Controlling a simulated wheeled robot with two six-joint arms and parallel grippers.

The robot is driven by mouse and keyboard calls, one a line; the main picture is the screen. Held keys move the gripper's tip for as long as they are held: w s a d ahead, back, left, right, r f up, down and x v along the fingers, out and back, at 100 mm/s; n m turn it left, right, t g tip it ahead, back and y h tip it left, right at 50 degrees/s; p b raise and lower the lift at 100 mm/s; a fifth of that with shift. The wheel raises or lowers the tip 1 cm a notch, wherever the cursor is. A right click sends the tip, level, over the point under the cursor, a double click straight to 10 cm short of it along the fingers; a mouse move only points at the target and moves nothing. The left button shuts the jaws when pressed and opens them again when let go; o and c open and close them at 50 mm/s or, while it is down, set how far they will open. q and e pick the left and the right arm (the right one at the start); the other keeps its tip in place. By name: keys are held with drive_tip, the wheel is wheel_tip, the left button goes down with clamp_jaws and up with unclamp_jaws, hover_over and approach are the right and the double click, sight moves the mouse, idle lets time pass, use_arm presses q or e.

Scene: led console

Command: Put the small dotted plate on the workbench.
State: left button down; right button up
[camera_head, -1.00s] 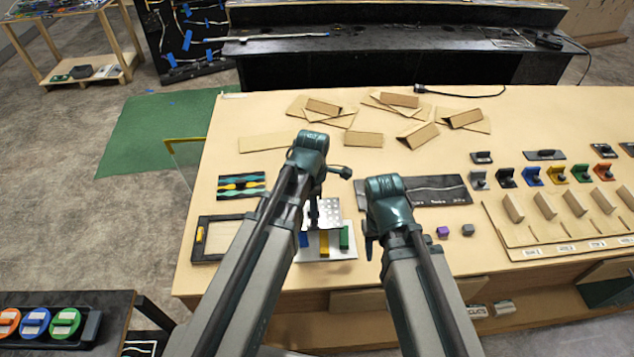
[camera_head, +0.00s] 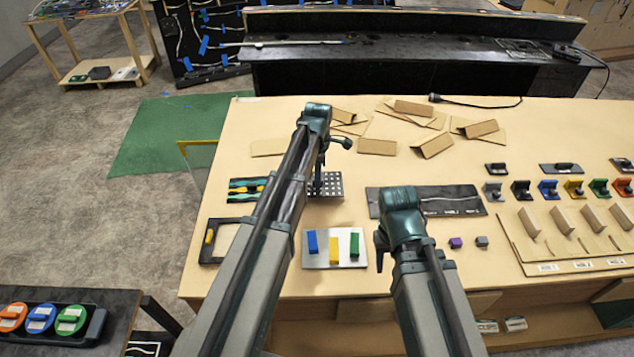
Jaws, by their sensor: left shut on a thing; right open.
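The small dotted plate (camera_head: 332,185) is dark with rows of pale dots. It is beyond the tray of coloured blocks, at or just above the workbench (camera_head: 500,340); I cannot tell if it touches. My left gripper (camera_head: 318,188) points down and is shut on the plate, and my arm hides the plate's left part. My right gripper (camera_head: 381,252) is open and empty, low over the bench to the right of the block tray.
A pale tray (camera_head: 347,262) holds blue, yellow and green blocks. A dark panel (camera_head: 450,200) lies to the right, a wavy-striped card (camera_head: 245,187) to the left. Purple (camera_head: 455,243) and grey (camera_head: 481,242) cubes sit near my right arm. Folded cardboard pieces (camera_head: 434,143) lie at the back.

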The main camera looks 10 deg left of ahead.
sight(386, 279)
use_arm(q)
drive_tip(key=shift+w+a, duration=0.15)
drive_tip(key=shift+w, duration=0.25)
drive_tip(key=shift+w+a+f, duration=0.1)
drive_tip(key=shift+w+a, duration=0.1)
drive_tip(key=shift+w, duration=0.3)
use_arm(e)
drive_tip(key=shift+f, duration=0.1)
use_arm(q)
drive_tip(key=f+b, duration=0.3)
drive_tip(key=shift+s+f+b, duration=0.25)
drive_tip(key=shift+b, duration=0.05)
use_arm(e)
wheel_tip(386, 279, down, 3)
drive_tip(key=shift+f, duration=0.2)
use_arm(q)
drive_tip(key=shift+f, duration=0.15)
use_arm(e)
drive_tip(key=shift+f, duration=0.2)
use_arm(q)
drive_tip(key=c, duration=0.8)
unclamp_jaws()
use_arm(e)
drive_tip(key=shift+r, duration=0.15)
